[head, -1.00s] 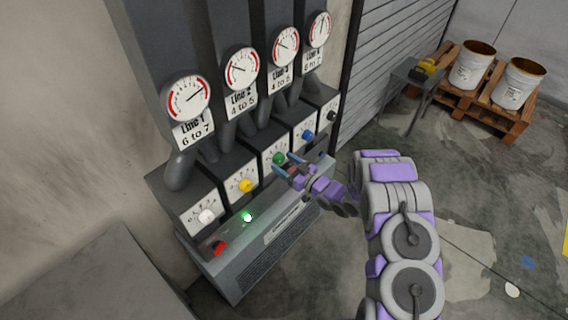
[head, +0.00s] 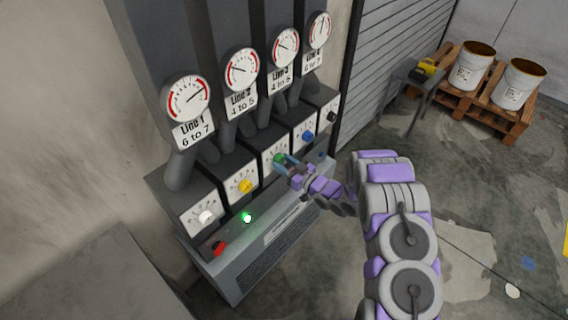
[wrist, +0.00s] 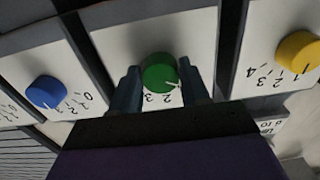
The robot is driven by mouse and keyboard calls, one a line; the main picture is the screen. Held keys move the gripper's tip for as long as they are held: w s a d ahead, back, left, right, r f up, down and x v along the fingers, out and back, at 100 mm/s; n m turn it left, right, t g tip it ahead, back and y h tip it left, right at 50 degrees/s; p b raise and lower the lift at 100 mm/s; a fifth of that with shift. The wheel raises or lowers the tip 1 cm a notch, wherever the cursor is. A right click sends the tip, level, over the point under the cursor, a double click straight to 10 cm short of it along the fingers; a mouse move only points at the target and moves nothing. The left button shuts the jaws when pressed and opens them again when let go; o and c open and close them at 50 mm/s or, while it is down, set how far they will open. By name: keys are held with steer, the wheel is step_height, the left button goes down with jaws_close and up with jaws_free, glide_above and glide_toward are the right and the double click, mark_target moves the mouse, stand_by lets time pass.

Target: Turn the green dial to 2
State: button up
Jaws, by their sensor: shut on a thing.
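The green dial (head: 279,159) sits on the third white scale plate from the left on the panel. In the wrist view the green dial (wrist: 160,72) is between the two fingers of my gripper (wrist: 160,86), which is shut on it. The scale appears upside down there. A pale mark on the dial's lower right edge lies near the digits 2 and 3; the exact reading is hard to tell. My gripper also shows in the head view (head: 285,166), reaching the dial from the right. The fingers hide part of the scale.
A yellow dial (head: 246,186) and a blue dial (head: 307,135) flank the green one. A white dial (head: 206,217), a black dial (head: 332,116), a red button (head: 219,248) and a lit green lamp (head: 247,218) are also on the panel. Gauges (head: 241,69) stand above.

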steer(key=shift+m+p, duration=0.3)
steer(key=shift+p, duration=0.15)
steer(key=shift+r+m+p, duration=0.25)
steer(key=shift+m+p, duration=0.65)
steer(key=shift+p, duration=0.15)
steer(key=m+p, duration=0.2)
steer(key=m, duration=0.1)
steer(key=shift+m+p, duration=0.3)
steer(key=m+p, duration=0.2)
steer(key=m, duration=0.3)
steer(key=shift+f+m, duration=0.15)
steer(key=shift+m, duration=0.15)
steer(key=o, duration=1)
steer(key=shift+o, duration=0.3)
